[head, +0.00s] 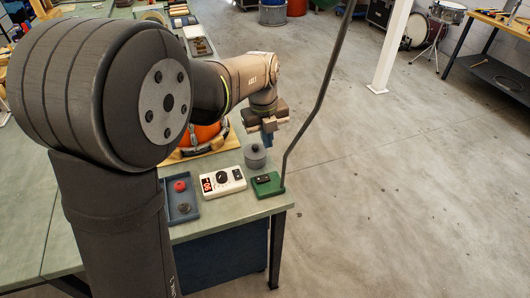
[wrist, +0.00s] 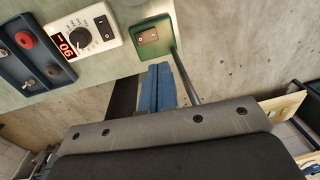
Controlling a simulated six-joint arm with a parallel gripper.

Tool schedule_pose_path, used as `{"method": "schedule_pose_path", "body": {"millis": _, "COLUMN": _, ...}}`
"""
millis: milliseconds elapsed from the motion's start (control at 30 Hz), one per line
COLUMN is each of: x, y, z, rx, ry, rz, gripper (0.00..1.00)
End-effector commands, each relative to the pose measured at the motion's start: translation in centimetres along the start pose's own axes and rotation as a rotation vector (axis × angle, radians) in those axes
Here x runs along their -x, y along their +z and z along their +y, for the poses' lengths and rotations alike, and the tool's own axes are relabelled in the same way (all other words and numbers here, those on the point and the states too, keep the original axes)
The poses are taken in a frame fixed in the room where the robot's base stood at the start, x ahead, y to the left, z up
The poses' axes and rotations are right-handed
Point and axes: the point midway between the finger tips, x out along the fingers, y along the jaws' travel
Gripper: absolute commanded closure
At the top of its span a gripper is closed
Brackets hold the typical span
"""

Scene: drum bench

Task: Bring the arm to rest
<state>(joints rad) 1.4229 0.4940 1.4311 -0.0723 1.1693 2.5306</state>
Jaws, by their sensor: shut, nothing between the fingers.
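My gripper (head: 267,140) is in the head view above the right edge of the green bench (head: 225,228), near the grey lidded pot (head: 255,158). Its blue fingers also show in the wrist view (wrist: 158,87). They are together, with nothing between them.
The dark bent rod (head: 318,107) rises high beside my gripper. An orange drum (head: 201,138) sits behind. Open floor lies to the right.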

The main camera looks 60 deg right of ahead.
Motion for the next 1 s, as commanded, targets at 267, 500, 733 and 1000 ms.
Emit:
{"method": "schedule_pose_path", "body": {"millis": 267, "x": 1.4, "y": 0.0, "z": -0.3, "rx": 0.0, "ry": 0.0, "rz": 0.0, "gripper": 1.0}}
{"method": "schedule_pose_path", "body": {"millis": 500, "x": 1.4, "y": 0.0, "z": -0.3, "rx": 0.0, "ry": 0.0, "rz": 0.0, "gripper": 1.0}}
{"method": "schedule_pose_path", "body": {"millis": 733, "x": -0.3, "y": 0.0, "z": 0.1, "rx": 0.001, "ry": 0.002, "rz": 0.003, "gripper": 1.0}}
{"method": "schedule_pose_path", "body": {"millis": 1000, "x": -5.3, "y": -0.1, "z": 1.2, "rx": 0.0, "ry": 0.003, "rz": 0.004, "gripper": 1.0}}
